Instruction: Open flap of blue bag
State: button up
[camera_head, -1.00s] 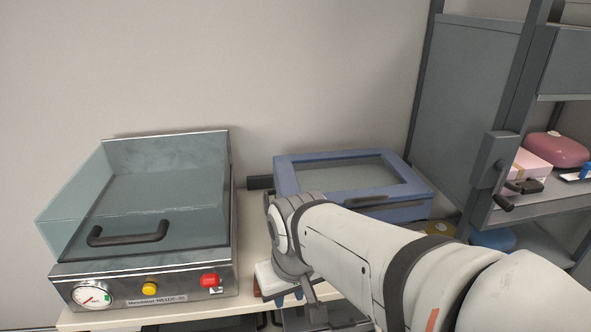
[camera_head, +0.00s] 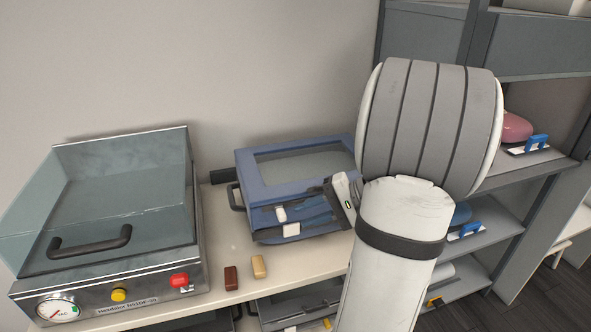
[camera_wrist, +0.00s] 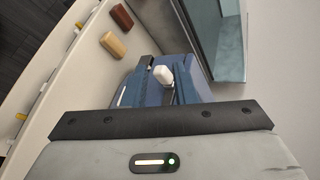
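The blue bag (camera_head: 247,172) is a box-like case with a clear window in its top flap (camera_head: 305,163). It stands on the bench in the middle of the head view, and its flap looks closed. My gripper (camera_head: 287,222) reaches in from the right at the bag's front. Its blue fingers with white ends lie before the bag's front face; contact cannot be told. In the wrist view a blue surface and a white knob-like piece (camera_wrist: 162,75) show beyond the dark gripper edge. The finger gap is unclear. My arm hides the bag's right end.
A steel machine with a clear lid (camera_head: 120,190) stands close on the left. A brown block (camera_head: 231,279) and a tan block (camera_head: 259,267) lie on the bench (camera_head: 215,228) before the bag. A grey shelf unit (camera_head: 535,168) stands right. A small strip of bench is bare.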

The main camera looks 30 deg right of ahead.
jog(key=s+d+r+m+t+h, duration=0.1)
jog(key=d+m+t, duration=0.15)
jog(key=d, duration=0.45)
jog(key=s+d+r+m+t+h, duration=0.1)
jog(key=d+t, duration=0.3)
jog(key=d, duration=0.2)
jog(key=p+x, duration=0.1)
jog(key=x, duration=0.6)
jog(key=shift+w+f+p, duration=0.1)
jog(key=shift+w+p, duration=0.25)
jog(key=shift+p, duration=0.05)
jog(key=shift+c, duration=0.4)
grip_shut()
